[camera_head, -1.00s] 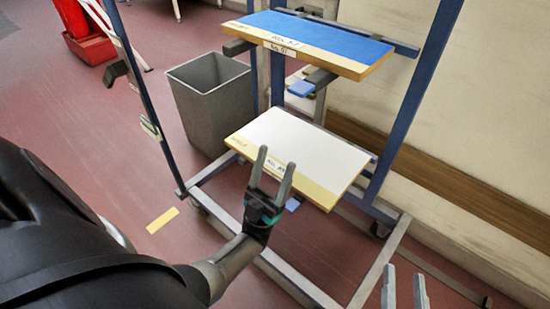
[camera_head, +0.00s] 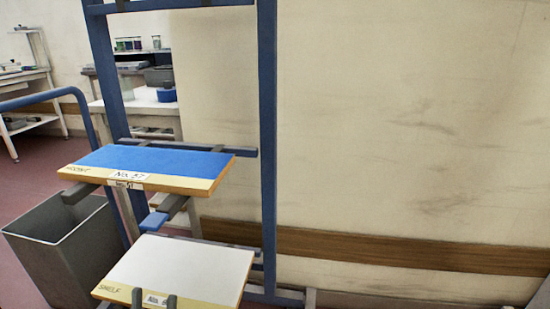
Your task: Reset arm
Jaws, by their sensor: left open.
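Only the two fingertips of my left gripper (camera_head: 154,301) show, at the bottom edge of the head view. They stand apart with nothing seen between them, in front of the front edge of the white-topped board (camera_head: 185,267). I cannot tell whether they touch it. The rest of the left arm is out of view below. My right gripper is not in view.
A blue-topped board labelled No. 57 (camera_head: 150,160) lies on the blue rack (camera_head: 268,130) above the white one. A grey bin (camera_head: 60,240) stands at the left. A plain wall (camera_head: 410,120) fills the right. Benches with containers stand behind.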

